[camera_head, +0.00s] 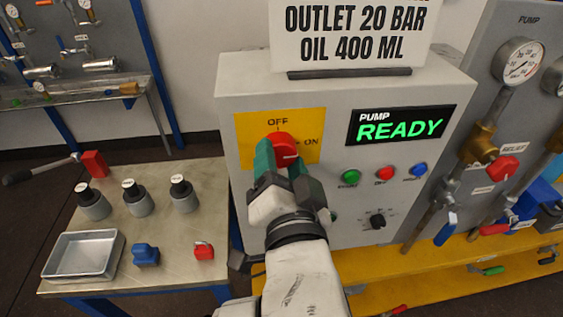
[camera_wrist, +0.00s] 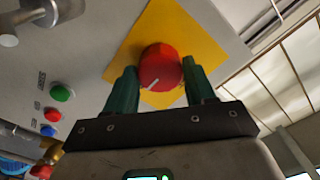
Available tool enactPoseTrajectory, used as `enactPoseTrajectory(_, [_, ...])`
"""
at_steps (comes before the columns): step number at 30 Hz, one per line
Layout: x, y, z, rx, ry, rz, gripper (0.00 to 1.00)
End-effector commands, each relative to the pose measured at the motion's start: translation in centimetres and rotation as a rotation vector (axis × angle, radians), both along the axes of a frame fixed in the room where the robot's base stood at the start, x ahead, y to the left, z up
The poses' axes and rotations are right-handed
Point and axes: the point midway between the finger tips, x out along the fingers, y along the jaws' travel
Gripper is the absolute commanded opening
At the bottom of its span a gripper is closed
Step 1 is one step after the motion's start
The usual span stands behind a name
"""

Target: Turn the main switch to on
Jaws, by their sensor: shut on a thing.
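The main switch is a round red knob (camera_head: 284,146) on a yellow plate (camera_head: 308,120) marked OFF at the top and ON at the right. My gripper (camera_head: 280,160) has its green fingers on either side of the knob. In the wrist view, the fingers (camera_wrist: 159,68) are against both sides of the red knob (camera_wrist: 160,62). The knob's white mark shows between them and points roughly right, toward the ON side, in the head view; its exact angle is hard to tell. The pump display (camera_head: 400,127) is lit green and reads READY.
Green (camera_head: 351,177), red (camera_head: 385,173) and blue (camera_head: 418,169) buttons and a black dial (camera_head: 377,221) are on the same panel. A side table (camera_head: 160,232) at left holds a metal tray (camera_head: 84,255) and several fittings. Gauge piping with a red valve handle (camera_head: 503,168) stands at right.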

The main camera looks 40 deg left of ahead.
Motion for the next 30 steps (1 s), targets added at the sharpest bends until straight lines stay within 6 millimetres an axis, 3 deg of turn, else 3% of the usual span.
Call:
enactPoseTrajectory(12, [0.00,0.03,-0.22,0.002,0.011,0.001,0.24])
enactPoseTrajectory(13, [0.01,0.02,-0.23,0.002,0.011,0.001,0.55])
enactPoseTrajectory(18, [0.01,0.01,-0.16,0.003,0.009,0.000,0.72])
enactPoseTrajectory(21, [0.01,0.01,-0.11,0.004,0.009,0.000,0.80])
enactPoseTrajectory(30, [-0.25,-0.30,-0.08,0.005,0.006,0.000,0.80])
